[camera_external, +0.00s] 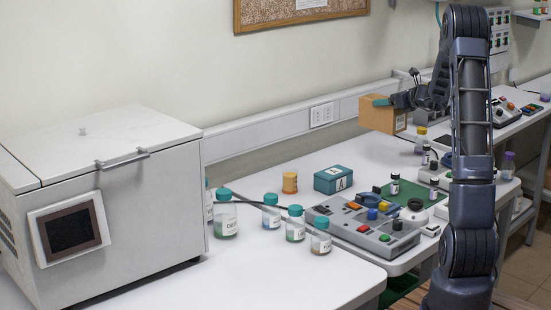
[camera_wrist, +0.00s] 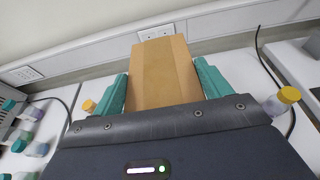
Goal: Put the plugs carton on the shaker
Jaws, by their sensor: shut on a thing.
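A brown cardboard carton (camera_external: 378,116), which I take for the plugs carton, is held up in the air above the back of the bench in the external view. My gripper (camera_external: 390,101) is shut on it, with a teal finger against its side. In the wrist view the carton (camera_wrist: 163,75) sits between the two teal fingers of my gripper (camera_wrist: 165,92). I cannot tell for sure which device is the shaker.
Several teal-capped jars (camera_external: 271,212) stand left of the grey unit. A teal box marked A (camera_external: 333,180) and an orange jar (camera_external: 290,182) are behind it. A large white oven (camera_external: 150,190) fills the left. A yellow-capped bottle (camera_external: 421,141) stands below the carton's right side.

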